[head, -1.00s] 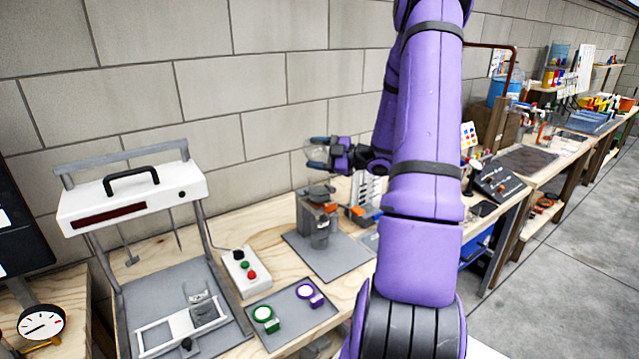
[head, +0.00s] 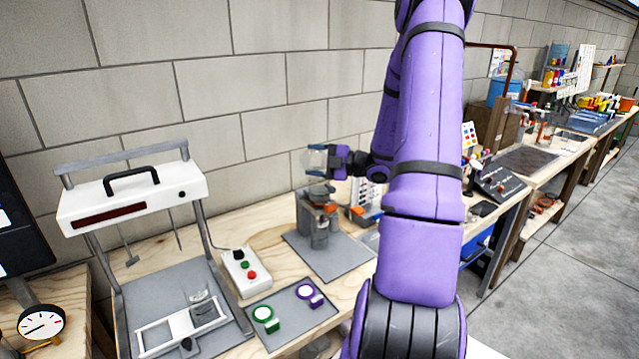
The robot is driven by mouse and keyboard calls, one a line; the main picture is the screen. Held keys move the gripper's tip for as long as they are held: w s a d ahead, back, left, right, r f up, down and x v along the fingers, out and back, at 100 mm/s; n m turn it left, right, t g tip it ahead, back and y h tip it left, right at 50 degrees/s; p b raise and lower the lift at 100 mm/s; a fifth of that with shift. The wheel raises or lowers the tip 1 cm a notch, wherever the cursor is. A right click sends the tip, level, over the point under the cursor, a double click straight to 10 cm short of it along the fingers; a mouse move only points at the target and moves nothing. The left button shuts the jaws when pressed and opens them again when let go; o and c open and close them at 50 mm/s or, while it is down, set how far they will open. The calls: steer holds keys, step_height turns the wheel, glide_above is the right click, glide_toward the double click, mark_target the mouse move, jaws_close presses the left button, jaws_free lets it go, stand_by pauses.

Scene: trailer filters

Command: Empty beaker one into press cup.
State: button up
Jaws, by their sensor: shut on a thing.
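My gripper (head: 327,161) is shut on a clear beaker (head: 312,159) and holds it in the air near the wall. The beaker looks roughly upright; I cannot make out its content or a label. Just below it stands a grey device with an orange part (head: 318,216), with a dark round piece on top (head: 317,189) that may be the press cup. The beaker is apart from this piece, slightly above it. The inside of the round piece cannot be seen.
A white-headed frame machine (head: 130,197) stands at the left with a clear vessel (head: 201,301) on its base. A button box (head: 245,271) and a grey mat (head: 288,318) with green and purple ringed pieces lie in front. A rack (head: 368,192) stands behind my arm.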

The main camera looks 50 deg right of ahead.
steer(key=shift+s+a+f+n, duration=0.15)
steer(key=shift+a+f+n, duration=0.15)
steer(key=shift+n, duration=0.4)
steer(key=shift+s+a+f+n, duration=0.2)
steer(key=shift+f+n, duration=0.2)
steer(key=shift+n, duration=0.3)
steer(key=shift+a+n, duration=0.15)
steer(key=shift+n, duration=0.25)
steer(key=shift+s+a+r+n, duration=0.1)
steer(key=shift+a+r+n, duration=0.1)
steer(key=shift+n, duration=0.6)
steer(key=shift+a+f+n+b, duration=0.1)
steer(key=shift+f+n+b, duration=0.2)
steer(key=shift+f+n, duration=0.25)
steer(key=n, duration=0.3)
steer(key=a+n, duration=0.1)
steer(key=n, duration=0.1)
steer(key=shift+s+f+n, duration=0.1)
steer(key=shift+s+n, duration=0.15)
steer(key=shift+s, duration=0.05)
steer(key=shift+s+a+f+n+b, duration=1.05)
steer(key=shift+f+n, duration=2.45)
steer(key=shift+n, duration=2)
steer(key=shift+w+a+r, duration=0.15)
steer(key=shift+w+r, duration=0.05)
steer(key=shift+r, duration=1)
steer(key=shift+w+a+r, duration=0.1)
steer(key=shift+w+r, duration=0.05)
steer(key=shift+r, duration=1)
